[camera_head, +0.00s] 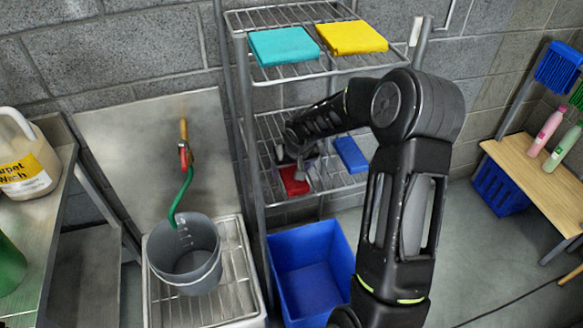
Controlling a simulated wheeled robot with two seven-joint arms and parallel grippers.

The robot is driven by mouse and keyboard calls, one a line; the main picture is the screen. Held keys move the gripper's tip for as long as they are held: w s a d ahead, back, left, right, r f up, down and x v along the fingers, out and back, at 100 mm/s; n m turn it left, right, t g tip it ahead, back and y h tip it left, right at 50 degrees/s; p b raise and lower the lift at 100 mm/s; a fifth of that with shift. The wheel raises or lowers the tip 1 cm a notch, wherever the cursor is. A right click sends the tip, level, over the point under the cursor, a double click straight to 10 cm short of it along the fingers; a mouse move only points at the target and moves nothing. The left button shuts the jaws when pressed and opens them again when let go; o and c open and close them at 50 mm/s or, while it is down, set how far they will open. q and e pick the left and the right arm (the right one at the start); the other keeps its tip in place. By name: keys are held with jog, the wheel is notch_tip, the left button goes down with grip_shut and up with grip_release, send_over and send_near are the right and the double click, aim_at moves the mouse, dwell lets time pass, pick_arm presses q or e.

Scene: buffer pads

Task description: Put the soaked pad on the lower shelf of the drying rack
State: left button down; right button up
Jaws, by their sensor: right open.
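The wire drying rack (241,105) stands against the wall. A red pad (294,182) lies on its lower shelf (270,190), left of a blue pad (351,154) on the same shelf. A teal pad (284,46) and a yellow pad (352,37) lie on the upper shelf. My right gripper (298,160) is open and reaches in between the shelves, just above the red pad. I cannot tell whether it touches the pad. Which pad is soaked does not show. My arm hides part of the lower shelf's right side. My left gripper is out of view.
A grey bucket (185,257) stands in the sink area under a green hose (181,193). A blue bin (310,280) stands on the floor below the rack. A carpet-wash jug (25,160) is at the left; a wooden bench (530,165) with bottles is at the right.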

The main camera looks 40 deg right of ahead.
jog(key=shift+r, duration=0.4)
jog(key=v, duration=1.1)
jog(key=shift+s+r+b, duration=0.2)
jog(key=shift+s+b, duration=0.05)
jog(key=shift+b, duration=0.05)
jog(key=shift+a+f, duration=0.1)
jog(key=shift+a, duration=0.05)
